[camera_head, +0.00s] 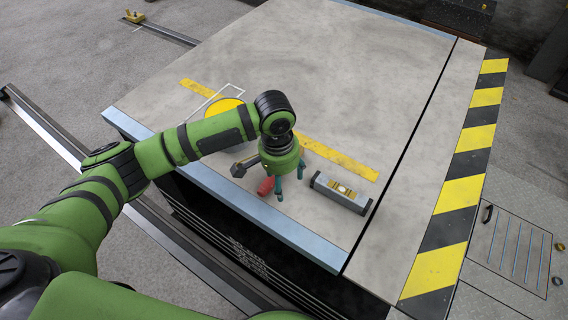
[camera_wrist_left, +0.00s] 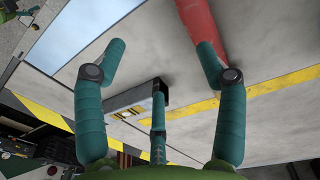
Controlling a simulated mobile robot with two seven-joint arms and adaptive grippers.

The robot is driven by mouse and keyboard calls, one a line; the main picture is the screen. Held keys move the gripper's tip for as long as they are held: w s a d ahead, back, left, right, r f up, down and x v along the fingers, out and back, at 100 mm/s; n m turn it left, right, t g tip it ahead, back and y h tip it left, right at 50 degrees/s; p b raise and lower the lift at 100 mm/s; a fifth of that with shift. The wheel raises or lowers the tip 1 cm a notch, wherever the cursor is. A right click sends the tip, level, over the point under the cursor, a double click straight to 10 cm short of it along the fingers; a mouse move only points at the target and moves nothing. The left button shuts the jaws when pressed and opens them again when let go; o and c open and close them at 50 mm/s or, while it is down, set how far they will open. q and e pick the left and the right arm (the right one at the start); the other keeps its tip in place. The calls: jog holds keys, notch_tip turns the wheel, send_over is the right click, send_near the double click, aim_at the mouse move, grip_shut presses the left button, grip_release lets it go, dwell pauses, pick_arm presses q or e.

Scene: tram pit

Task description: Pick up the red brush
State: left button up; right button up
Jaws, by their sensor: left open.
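The red brush (camera_head: 266,186) lies on the grey platform top near its blue-grey front edge. In the head view only a short red part shows beside my left gripper (camera_head: 289,184); the rest is hidden. In the left wrist view a red length of the brush (camera_wrist_left: 199,24) runs in from the top edge, behind the tip of the right-hand finger. My left gripper (camera_wrist_left: 160,50) is open and points down at the platform. Its teal fingers are spread, with nothing held between them. I cannot tell whether a finger touches the brush. My right gripper is not in view.
A grey spirit level (camera_head: 341,193) lies just right of my left gripper. A yellow stripe (camera_head: 338,158) crosses the platform (camera_head: 330,70) behind it. A yellow round item (camera_head: 222,105) is partly behind my arm. Black-yellow hazard marking (camera_head: 455,200) borders the right side. The far platform is clear.

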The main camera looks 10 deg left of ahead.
aim_at(267, 185)
pick_arm(q)
jog(key=w+a, duration=0.1)
jog(key=a+r, duration=0.1)
jog(key=shift+w+a+r+n+y, duration=0.3)
jog(key=shift+w+n+y, duration=0.1)
jog(key=shift+w+a, duration=0.1)
jog(key=shift+a, duration=0.05)
jog(key=f, duration=0.2)
jog(key=f+p, duration=0.1)
jog(key=f, duration=0.4)
jog(key=shift+w+p, duration=0.3)
jog(key=shift+w, duration=0.1)
jog(key=shift+r, duration=0.1)
jog(key=c, duration=1.3)
